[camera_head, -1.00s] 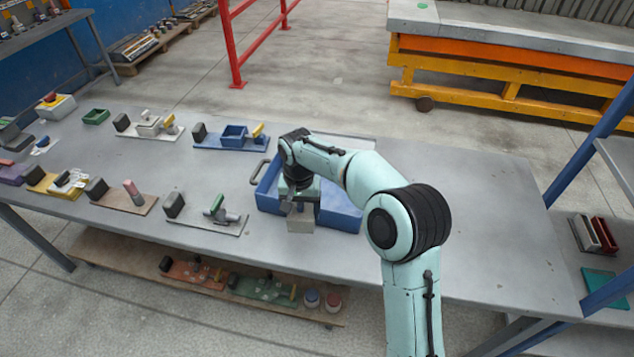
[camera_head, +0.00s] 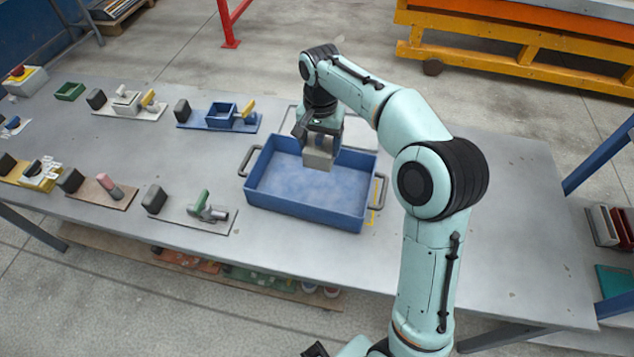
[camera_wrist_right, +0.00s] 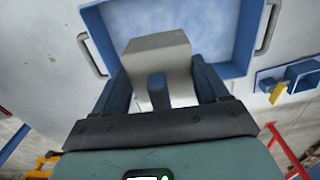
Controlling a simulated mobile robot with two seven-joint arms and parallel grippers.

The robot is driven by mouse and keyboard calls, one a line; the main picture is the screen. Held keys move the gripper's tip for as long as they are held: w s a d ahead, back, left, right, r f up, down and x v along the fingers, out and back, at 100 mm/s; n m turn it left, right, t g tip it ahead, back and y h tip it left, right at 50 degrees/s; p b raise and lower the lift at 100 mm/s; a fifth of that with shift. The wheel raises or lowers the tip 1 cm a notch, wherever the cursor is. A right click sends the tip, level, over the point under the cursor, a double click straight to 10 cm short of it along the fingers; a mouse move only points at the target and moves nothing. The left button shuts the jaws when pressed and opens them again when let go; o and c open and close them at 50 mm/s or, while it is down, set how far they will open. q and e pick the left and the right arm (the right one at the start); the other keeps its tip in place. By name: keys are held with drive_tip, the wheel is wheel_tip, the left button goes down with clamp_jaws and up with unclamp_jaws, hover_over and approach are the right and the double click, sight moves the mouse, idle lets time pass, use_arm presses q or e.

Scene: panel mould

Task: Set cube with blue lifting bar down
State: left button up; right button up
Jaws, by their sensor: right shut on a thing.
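A grey cube (camera_head: 319,156) hangs below my right gripper (camera_head: 322,138) at the far side of the blue tray (camera_head: 305,212), in the head view. In the right wrist view the cube (camera_wrist_right: 160,52) sits between the fingers of the right gripper (camera_wrist_right: 160,90), with its blue lifting bar (camera_wrist_right: 158,91) between them. The gripper is shut on the bar. The cube appears to be over the tray, whose floor and rim (camera_wrist_right: 105,24) show beyond it. I cannot tell its exact height. My left gripper is not clearly in view.
The blue tray has grey handles (camera_head: 249,162) at its sides and looks empty inside. The table right of my arm (camera_head: 520,210) is clear.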

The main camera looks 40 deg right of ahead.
sight(320, 158)
use_arm(q)
drive_tip(key=shift+s+f+b, duration=0.3)
drive_tip(key=shift+f+b, duration=0.15)
drive_tip(key=shift+f, duration=0.2)
drive_tip(key=shift+s+f+b, duration=0.3)
drive_tip(key=shift+f+b, duration=0.15)
drive_tip(key=shift+f, duration=0.15)
use_arm(e)
drive_tip(key=shift+f, duration=8.5)
drive_tip(key=shift+f, duration=0.15)
drive_tip(key=o, duration=1.2)
drive_tip(key=shift+s, duration=0.1)
drive_tip(key=shift+o, duration=0.2)
use_arm(q)
drive_tip(key=shift+w+r+p, duration=0.3)
drive_tip(key=shift+r+p, duration=0.35)
drive_tip(key=shift+r, duration=0.1)
use_arm(e)
wheel_tip(320, 158, up, 12)
drive_tip(key=shift+r, duration=0.2)
use_arm(q)
drive_tip(key=shift+s+a, duration=0.1)
use_arm(e)
drive_tip(key=shift+f, duration=0.15)
